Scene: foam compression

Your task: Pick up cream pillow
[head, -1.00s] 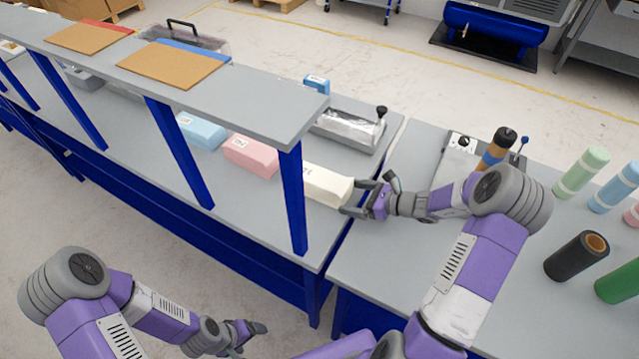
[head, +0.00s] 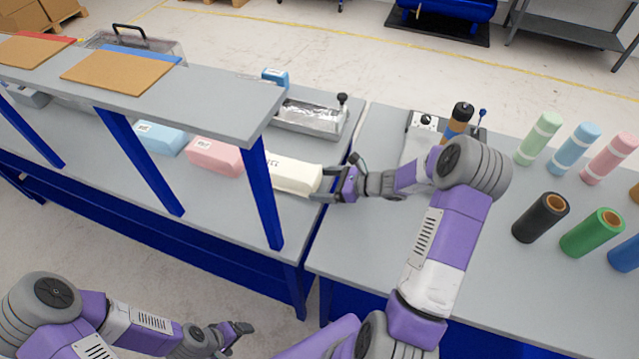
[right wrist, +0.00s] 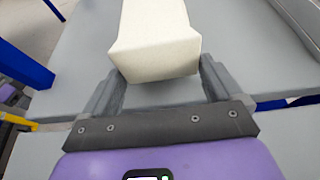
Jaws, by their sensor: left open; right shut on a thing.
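The cream pillow (head: 292,176) is a pale block on the grey bench, at the right end of a row of foam blocks under the shelf. A blue shelf leg hides its left part in the head view. My right gripper (head: 326,184) is shut on its near right end. In the right wrist view the pillow (right wrist: 157,45) stands between the two fingers of the gripper (right wrist: 158,82), and its sides look pinched in. My left gripper (head: 240,335) is open and empty, low in front of the bench, away from the blocks.
A pink block (head: 214,156) and a light blue block (head: 161,138) lie left of the pillow. The shelf (head: 205,100) overhangs the row, with a blue leg (head: 262,195) close by. A metal tray device (head: 308,117) stands behind. Several rolls stand on the right table (head: 400,250).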

